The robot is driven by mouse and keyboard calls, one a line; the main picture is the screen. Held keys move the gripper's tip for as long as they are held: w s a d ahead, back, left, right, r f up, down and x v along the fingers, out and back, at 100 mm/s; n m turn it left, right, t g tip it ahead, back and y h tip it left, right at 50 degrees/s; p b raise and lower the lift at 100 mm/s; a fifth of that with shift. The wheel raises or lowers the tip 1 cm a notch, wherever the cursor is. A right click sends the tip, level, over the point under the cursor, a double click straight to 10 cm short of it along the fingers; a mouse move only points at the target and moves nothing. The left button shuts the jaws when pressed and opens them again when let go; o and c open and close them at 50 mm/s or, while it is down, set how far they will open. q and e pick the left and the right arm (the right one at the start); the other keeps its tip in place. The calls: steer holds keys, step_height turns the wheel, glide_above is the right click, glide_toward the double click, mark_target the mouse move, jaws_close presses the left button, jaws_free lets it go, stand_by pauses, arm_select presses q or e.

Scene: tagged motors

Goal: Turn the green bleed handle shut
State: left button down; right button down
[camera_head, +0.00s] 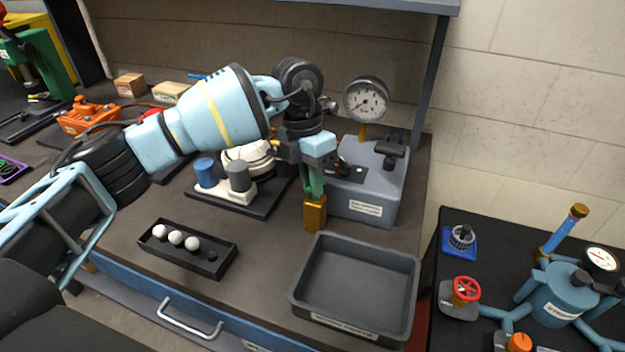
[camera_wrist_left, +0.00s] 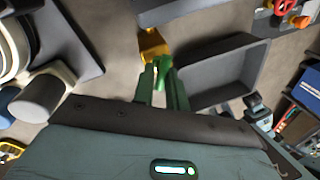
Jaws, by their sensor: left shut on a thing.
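The green bleed handle (camera_wrist_left: 162,66) shows in the left wrist view between my left gripper's fingers, just by a brass valve block (camera_wrist_left: 152,44). My left gripper (camera_head: 314,190) is shut on the handle, with its fingers pointing down at the brass block (camera_head: 315,215) in the head view. In the head view the fingers largely hide the handle, so its exact angle is hard to tell. The block stands at the front of a grey pump unit (camera_head: 372,205) with a pressure gauge (camera_head: 366,99) on top. My right gripper is not in view.
An empty grey tray (camera_head: 357,285) lies right in front of the brass block. A black holder (camera_head: 190,262) with white balls lies to the left. A motor on a dark plate (camera_head: 240,205) stands close under my left arm. A shelf post (camera_head: 430,85) rises behind the pump unit.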

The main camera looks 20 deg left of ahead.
arm_select(q)
steer(key=m, duration=0.3)
steer(key=m+b, duration=0.1)
steer(key=m, duration=0.2)
steer(key=shift+w+d+f+g+y+b, duration=0.1)
steer(key=shift+w+f+g+y+b, duration=0.1)
steer(key=shift+g+y+b, duration=0.15)
steer(key=m+y+b, duration=0.1)
steer(key=m, duration=0.3)
steer(key=shift+r+m, duration=0.1)
steer(key=shift+m, duration=0.8)
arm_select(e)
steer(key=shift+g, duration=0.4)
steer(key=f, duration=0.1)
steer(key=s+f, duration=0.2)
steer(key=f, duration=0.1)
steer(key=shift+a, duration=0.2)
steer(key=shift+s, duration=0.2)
arm_select(q)
steer(key=c, duration=1.5)
jaws_free()
steer(key=shift+o, duration=0.2)
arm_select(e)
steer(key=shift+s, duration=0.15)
arm_select(q)
steer(key=shift+w+r, duration=0.1)
